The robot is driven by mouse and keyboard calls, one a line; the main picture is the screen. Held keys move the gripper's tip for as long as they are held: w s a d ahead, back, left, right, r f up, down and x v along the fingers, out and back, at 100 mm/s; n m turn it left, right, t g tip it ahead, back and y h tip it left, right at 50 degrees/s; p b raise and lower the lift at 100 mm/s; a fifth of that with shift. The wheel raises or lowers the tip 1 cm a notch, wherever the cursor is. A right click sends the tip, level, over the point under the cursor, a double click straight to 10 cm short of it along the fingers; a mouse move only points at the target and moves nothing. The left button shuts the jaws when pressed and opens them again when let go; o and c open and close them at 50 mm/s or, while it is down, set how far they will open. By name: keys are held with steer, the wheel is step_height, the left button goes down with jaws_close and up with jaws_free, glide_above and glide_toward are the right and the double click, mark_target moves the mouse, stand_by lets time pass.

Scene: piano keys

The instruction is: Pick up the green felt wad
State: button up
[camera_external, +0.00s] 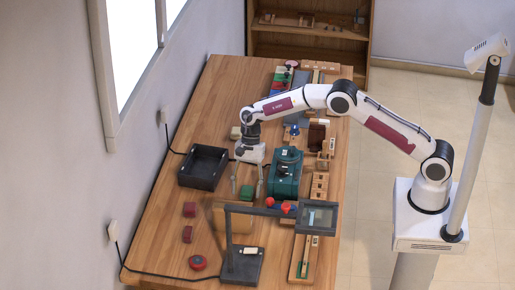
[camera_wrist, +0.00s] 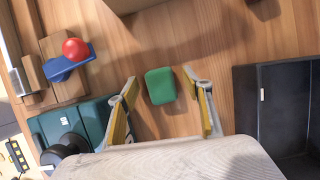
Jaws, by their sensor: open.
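The green felt wad (camera_wrist: 160,86) is a small rounded block lying on the wooden table. In the wrist view it shows in the gap between the fingertips, with bare space on both sides. It also shows in the external view (camera_external: 246,193), just below the fingertips. My gripper (camera_external: 246,184) is open and empty and points down over the wad. In the wrist view its yellow-padded fingers (camera_wrist: 161,98) stand on either side of the wad. I cannot tell exactly how high the tips are above the table.
An empty black tray (camera_external: 203,166) is close on one side, and a teal machine (camera_external: 286,173) on the other. Bare wood surrounds the wad.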

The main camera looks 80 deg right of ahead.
mark_target(247, 189)
steer(key=c, duration=0.8)
steer(key=shift+c, duration=0.2)
steer(key=shift+r, duration=0.1)
step_height(247, 189, up, 10)
stand_by(0.7)
